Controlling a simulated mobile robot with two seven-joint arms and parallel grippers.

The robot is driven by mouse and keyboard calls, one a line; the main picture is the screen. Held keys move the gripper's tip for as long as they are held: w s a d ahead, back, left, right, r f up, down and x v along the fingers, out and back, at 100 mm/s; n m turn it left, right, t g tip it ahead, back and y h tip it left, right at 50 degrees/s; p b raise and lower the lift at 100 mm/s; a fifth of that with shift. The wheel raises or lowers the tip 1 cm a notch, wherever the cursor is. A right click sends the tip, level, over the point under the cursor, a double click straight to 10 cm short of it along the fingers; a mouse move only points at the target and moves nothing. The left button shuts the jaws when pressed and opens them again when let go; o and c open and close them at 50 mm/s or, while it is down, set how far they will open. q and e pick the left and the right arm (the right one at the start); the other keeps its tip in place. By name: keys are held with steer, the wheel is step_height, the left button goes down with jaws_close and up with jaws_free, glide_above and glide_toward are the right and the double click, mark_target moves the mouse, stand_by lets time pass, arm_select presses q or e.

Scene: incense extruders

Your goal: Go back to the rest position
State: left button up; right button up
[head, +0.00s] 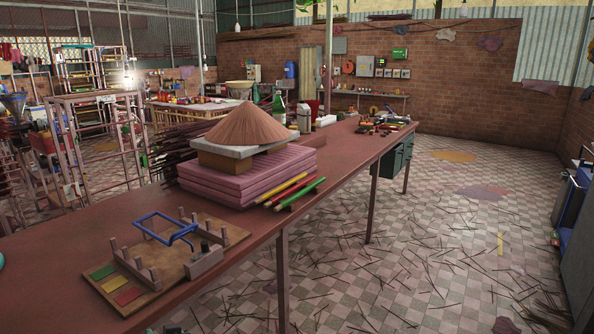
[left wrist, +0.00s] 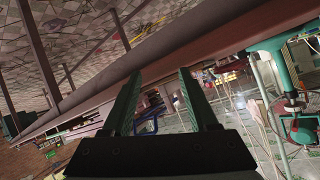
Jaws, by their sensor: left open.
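My left gripper (left wrist: 160,72) shows in the left wrist view with its two dark green fingers spread apart and nothing between them. The red-brown table (left wrist: 220,40) runs slantwise beyond the fingers in that tilted view. In the head view a small teal piece shows at the left edge; I cannot tell what it is. The wooden board (head: 236,236) with pegs, colour patches and a blue frame (head: 150,224) lies on the table (head: 60,240), clear of any gripper. The blue frame also shows between the fingers in the left wrist view (left wrist: 150,127). My right gripper is in neither view.
A stack of pink slabs (head: 245,182) bears a brown powder cone (head: 250,126). Red, yellow and green sticks (head: 300,193) lie beside it. Bottles stand farther back. A green machine (left wrist: 290,60) is at the right in the wrist view. The floor right of the table has scattered thin sticks.

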arm_select(q)
steer(key=s+d+f+m+h+p, duration=0.1)
steer(key=s+d+f+h, duration=0.3)
steer(key=s, duration=0.7)
steer(key=s+d+f+m+h+p, duration=0.1)
steer(key=s+d+f+m+h, duration=0.3)
steer(key=s+f, duration=0.5)
steer(key=s+d, duration=0.2)
steer(key=s, duration=0.1)
steer(key=shift+d+f, duration=0.15)
steer(key=shift+d, duration=0.2)
steer(key=s+d, duration=0.1)
steer(key=s, duration=0.1)
steer(key=s+d+r+h, duration=0.1)
steer(key=s, duration=0.2)
steer(key=s+d+h, duration=0.1)
steer(key=s, duration=0.2)
steer(key=shift+d+r+m+p, duration=0.2)
steer(key=shift+m+p, duration=0.1)
steer(key=shift+m, duration=0.1)
